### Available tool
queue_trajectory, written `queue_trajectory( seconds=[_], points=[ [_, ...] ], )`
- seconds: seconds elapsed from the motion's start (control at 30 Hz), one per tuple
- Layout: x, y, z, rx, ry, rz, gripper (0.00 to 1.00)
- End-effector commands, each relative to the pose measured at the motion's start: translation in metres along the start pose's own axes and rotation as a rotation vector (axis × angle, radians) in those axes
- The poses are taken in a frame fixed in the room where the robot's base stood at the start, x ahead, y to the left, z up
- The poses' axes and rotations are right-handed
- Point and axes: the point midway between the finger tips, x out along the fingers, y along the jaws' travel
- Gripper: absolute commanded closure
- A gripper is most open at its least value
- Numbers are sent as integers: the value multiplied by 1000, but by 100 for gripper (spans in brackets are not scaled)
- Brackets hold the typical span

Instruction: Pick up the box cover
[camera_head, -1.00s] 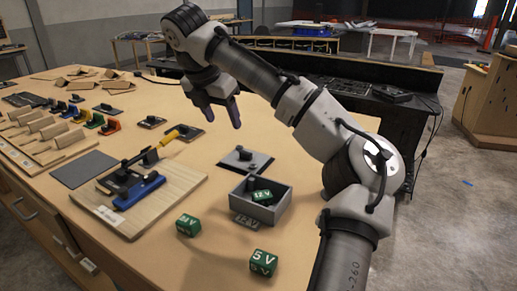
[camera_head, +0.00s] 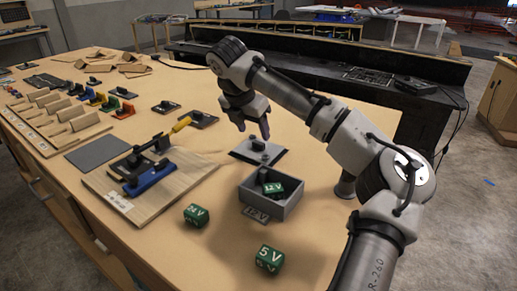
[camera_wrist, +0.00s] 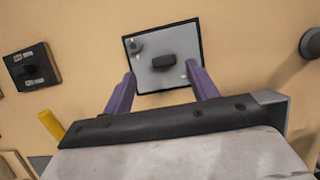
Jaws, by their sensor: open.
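The box cover (camera_head: 258,150) is a flat grey square plate with a dark edge and a black block handle, lying on the table just behind the open grey box (camera_head: 272,208). In the wrist view the cover (camera_wrist: 178,76) lies ahead of the fingertips, with its handle in the middle and a round knob near one corner. My gripper (camera_head: 256,132) is open and empty, pointing down above the cover. Its two purple fingers (camera_wrist: 163,88) show apart, on either side of the cover's near part. The gap in height between fingers and handle is hard to tell.
A green 12V block (camera_head: 273,188) lies in the box. Green 24V (camera_head: 196,215) and 5V (camera_head: 269,259) blocks stand in front. A wooden board with a blue lever switch (camera_head: 150,178) is at left. Several small plates and coloured pieces lie farther back left.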

Motion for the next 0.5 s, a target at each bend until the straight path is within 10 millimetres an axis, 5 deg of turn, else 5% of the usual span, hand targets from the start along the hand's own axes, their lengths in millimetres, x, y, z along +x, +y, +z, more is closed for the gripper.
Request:
queue_trajectory(
  seconds=[0.23,0.5],
  points=[
    [35,-6,-2,-1,2,-1,42],
    [42,-5,-3,-1,1,1,42]
  ],
)
